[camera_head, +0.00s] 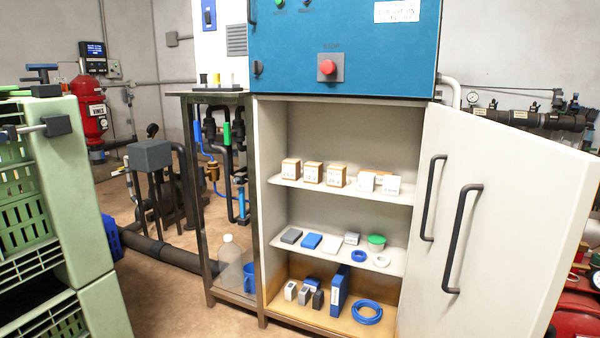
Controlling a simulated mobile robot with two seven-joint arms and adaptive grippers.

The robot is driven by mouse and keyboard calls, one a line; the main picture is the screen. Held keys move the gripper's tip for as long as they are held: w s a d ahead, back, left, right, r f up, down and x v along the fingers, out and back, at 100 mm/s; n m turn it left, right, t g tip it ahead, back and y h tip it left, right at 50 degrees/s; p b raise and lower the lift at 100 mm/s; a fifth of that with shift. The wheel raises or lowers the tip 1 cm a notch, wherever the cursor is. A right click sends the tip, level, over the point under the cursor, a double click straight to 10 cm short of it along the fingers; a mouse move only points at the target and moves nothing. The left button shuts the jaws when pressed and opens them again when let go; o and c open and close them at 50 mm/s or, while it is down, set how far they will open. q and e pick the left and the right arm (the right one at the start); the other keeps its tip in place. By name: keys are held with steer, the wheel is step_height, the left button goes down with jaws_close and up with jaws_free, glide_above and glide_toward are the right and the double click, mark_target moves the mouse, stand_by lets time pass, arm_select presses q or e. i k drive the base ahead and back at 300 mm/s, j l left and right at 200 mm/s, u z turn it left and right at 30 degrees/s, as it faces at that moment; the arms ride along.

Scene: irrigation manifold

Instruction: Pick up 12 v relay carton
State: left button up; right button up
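Several small cartons stand in a row on the upper shelf of the open cabinet. From left to right I see a brown-and-white carton (291,169), a second one (313,172), a third one (338,176), a mostly white carton (366,181) and another white carton (391,186) at the right end. Their labels are too small to read, so I cannot tell which is the 12 V relay carton. Neither of my grippers is in view.
The cabinet door (500,230) stands open to the right, with dark handles. The middle shelf (330,260) holds small boxes, rings and a green-lidded tub (376,242). A blue hose coil (367,312) lies on the cabinet floor. Green crates (80,190) stand at left.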

mark_target(313, 171)
steer(key=i+j+z, duration=0.1)
steer(key=i+j, duration=0.3)
steer(key=i+j+z, duration=0.1)
steer(key=i+j, duration=0.3)
steer(key=j, duration=0.2)
